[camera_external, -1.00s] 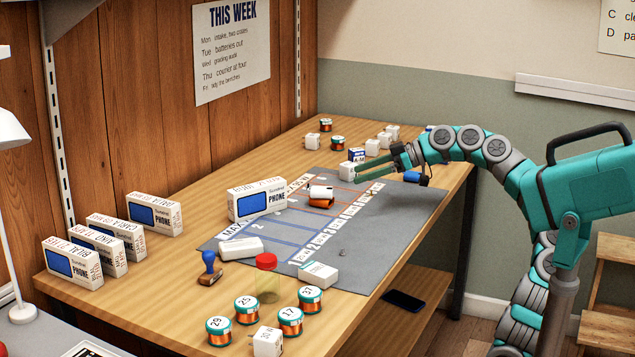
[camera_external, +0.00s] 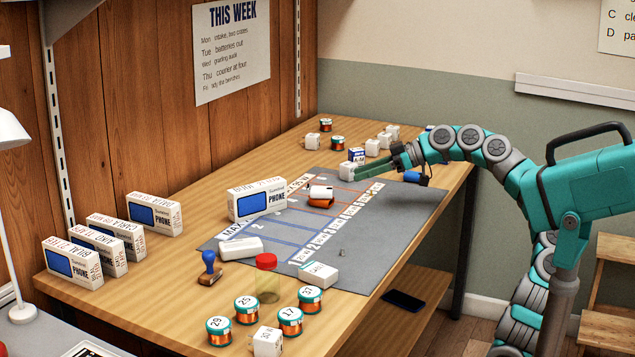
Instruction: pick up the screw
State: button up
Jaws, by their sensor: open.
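The screw (camera_external: 342,252) is a tiny grey piece on the grey mat (camera_external: 395,222), right of the printed number strip. It is too small to make out in detail. My gripper (camera_external: 358,173) is open, with green fingers pointing left above the far part of the mat. It is well beyond the screw, toward the back right. A small white block sits right by the fingertips. I cannot tell whether the fingers touch it.
A white box (camera_external: 318,274) and a red-lidded jar (camera_external: 267,278) stand near the screw. Several wire spools (camera_external: 290,321) are at the front. A phone box (camera_external: 257,199) stands on the mat's left. The mat's right side is clear.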

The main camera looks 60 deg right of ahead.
jog(key=s+a+r+m+g+h+p, duration=0.1)
jog(key=a+r+g, duration=0.1)
jog(key=a, duration=0.5)
jog(key=s+a+r+m+g+p, duration=0.1)
jog(key=s+a+r+g+p, duration=0.1)
jog(key=a, duration=0.4)
jog(key=m+g+h+p, duration=0.2)
jog(key=m+g+h, duration=0.2)
jog(key=h, duration=0.1)
send_near(346, 256)
jog(key=shift+w+r+x, duration=0.1)
jog(key=shift+w+x, duration=0.1)
jog(key=shift+x, duration=0.95)
jog(key=shift+w+r+x, duration=0.1)
jog(key=shift+w+x, duration=0.05)
jog(key=shift+x, duration=1)
jog(key=shift+w+x, duration=0.2)
jog(key=shift+x, duration=0.95)
jog(key=shift+d, duration=0.1)
grip_shut()
